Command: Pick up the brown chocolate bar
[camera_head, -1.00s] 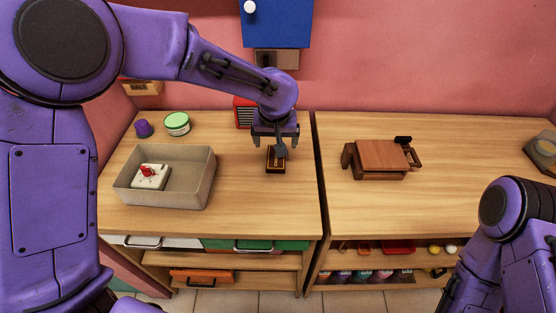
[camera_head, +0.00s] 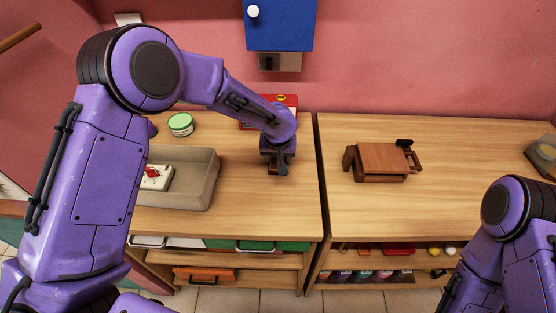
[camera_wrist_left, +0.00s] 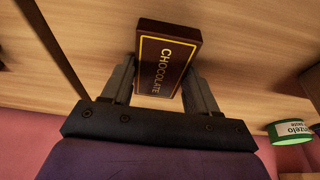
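The brown chocolate bar (camera_wrist_left: 165,62) has a gold border and the word CHOCOLATE. In the left wrist view it sits between the two fingers of my left gripper (camera_wrist_left: 163,85), which are closed against its sides. In the head view the left gripper (camera_head: 277,164) is over the left counter and covers most of the bar (camera_head: 273,170). Whether the bar touches the counter is hard to tell. My right arm shows at the lower right, but its gripper is out of view.
A grey bin (camera_head: 186,192) with a white and red item (camera_head: 155,177) stands left of the gripper. A green-lidded tub (camera_head: 180,124) and a red box (camera_head: 288,100) are behind. A small wooden stool (camera_head: 382,160) stands on the right counter (camera_head: 460,195).

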